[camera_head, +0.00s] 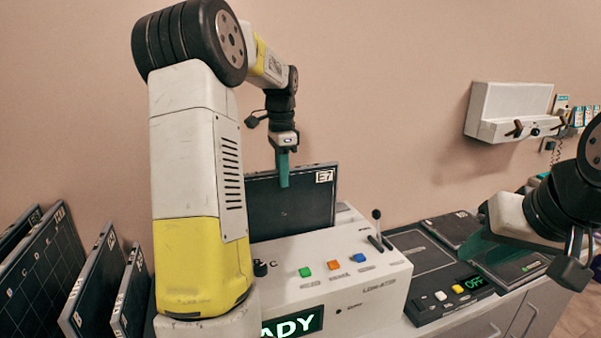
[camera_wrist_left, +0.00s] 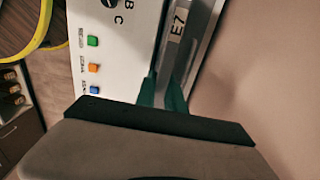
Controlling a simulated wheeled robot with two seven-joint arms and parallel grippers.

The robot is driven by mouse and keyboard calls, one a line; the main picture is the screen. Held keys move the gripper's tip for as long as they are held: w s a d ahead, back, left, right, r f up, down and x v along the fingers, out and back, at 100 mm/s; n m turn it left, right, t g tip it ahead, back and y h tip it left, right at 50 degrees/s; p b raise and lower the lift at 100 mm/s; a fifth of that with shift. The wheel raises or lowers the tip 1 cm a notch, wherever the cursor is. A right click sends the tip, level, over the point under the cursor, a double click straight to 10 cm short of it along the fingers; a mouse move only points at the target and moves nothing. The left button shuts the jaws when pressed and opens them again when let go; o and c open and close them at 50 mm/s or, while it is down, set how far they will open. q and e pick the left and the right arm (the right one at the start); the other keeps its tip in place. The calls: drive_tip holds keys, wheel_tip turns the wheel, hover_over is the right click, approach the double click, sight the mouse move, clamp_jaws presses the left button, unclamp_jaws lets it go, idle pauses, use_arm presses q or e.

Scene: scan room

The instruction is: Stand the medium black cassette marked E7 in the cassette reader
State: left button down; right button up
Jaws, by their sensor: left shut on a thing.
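The black cassette marked E7 (camera_head: 308,208) stands upright at the back of the white cassette reader (camera_head: 345,283). Its lower edge is hidden behind the reader's top, so I cannot tell how deep it sits. My left gripper (camera_head: 283,170) is shut on the cassette's upper edge from above. In the left wrist view the cassette (camera_wrist_left: 178,45) runs between the teal fingertips (camera_wrist_left: 163,90), with the E7 label beside them. The reader's panel (camera_wrist_left: 120,55) also shows there. My right gripper (camera_head: 480,245) is at the right, partly hidden by its own arm; its fingers are unclear.
Several black cassettes (camera_head: 40,270) lean in a row at the left. The reader has coloured buttons (camera_head: 333,265), a lever (camera_head: 377,225) and a lit display ending in "ADY" (camera_head: 293,324). A dark device showing OFF (camera_head: 450,297) stands to its right. A white wall unit (camera_head: 505,110) hangs behind.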

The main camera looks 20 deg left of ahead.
use_arm(q)
drive_tip(key=shift+f, duration=1.75)
drive_tip(key=shift+f, duration=0.15)
drive_tip(key=c, duration=1.3)
unclamp_jaws()
drive_tip(key=shift+c, duration=0.2)
drive_tip(key=shift+f, duration=0.1)
drive_tip(key=shift+r, duration=4)
drive_tip(key=shift+r, duration=3)
